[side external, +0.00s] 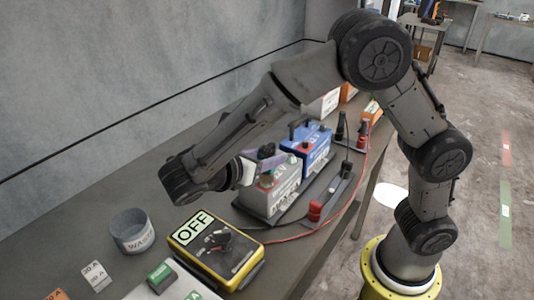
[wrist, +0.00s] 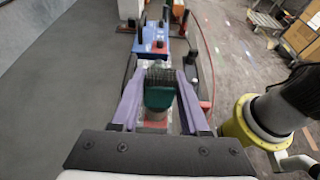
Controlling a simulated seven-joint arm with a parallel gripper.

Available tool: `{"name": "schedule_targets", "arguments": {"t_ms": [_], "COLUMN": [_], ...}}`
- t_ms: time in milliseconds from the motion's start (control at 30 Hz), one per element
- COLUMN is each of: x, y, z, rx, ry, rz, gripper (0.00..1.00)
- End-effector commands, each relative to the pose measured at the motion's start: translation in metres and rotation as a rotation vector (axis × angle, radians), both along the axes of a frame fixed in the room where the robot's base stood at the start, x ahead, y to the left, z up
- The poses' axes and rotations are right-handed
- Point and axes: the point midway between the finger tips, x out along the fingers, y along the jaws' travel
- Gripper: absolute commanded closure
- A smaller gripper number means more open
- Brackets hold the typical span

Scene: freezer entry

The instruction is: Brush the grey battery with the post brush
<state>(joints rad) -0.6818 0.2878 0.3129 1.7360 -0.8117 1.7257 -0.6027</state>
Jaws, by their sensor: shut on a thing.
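The grey battery (side external: 270,199) stands on a dark tray on the bench, in front of the blue battery (side external: 314,154). My gripper (side external: 284,163) is low over the grey battery's top. In the wrist view, my gripper's purple fingers are shut on the post brush (wrist: 159,97), which has a dark green body and dark bristles pointing ahead. The brush and fingers hide most of the grey battery in that view. The blue battery (wrist: 166,49) shows beyond the bristles. I cannot tell whether the bristles touch a post.
A yellow-and-black box marked OFF (side external: 214,250) and a grey waste cup (side external: 132,231) stand nearer on the bench.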

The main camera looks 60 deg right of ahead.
Motion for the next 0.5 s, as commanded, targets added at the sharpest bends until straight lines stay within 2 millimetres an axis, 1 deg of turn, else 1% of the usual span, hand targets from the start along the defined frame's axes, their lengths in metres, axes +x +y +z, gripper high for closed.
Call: {"name": "schedule_targets", "arguments": {"t_ms": [500], "x": [-0.0001], "y": [-0.0001], "z": [-0.0102], "rx": [-0.001], "ry": [0.000], "rz": [-0.001], "gripper": [1.00]}}
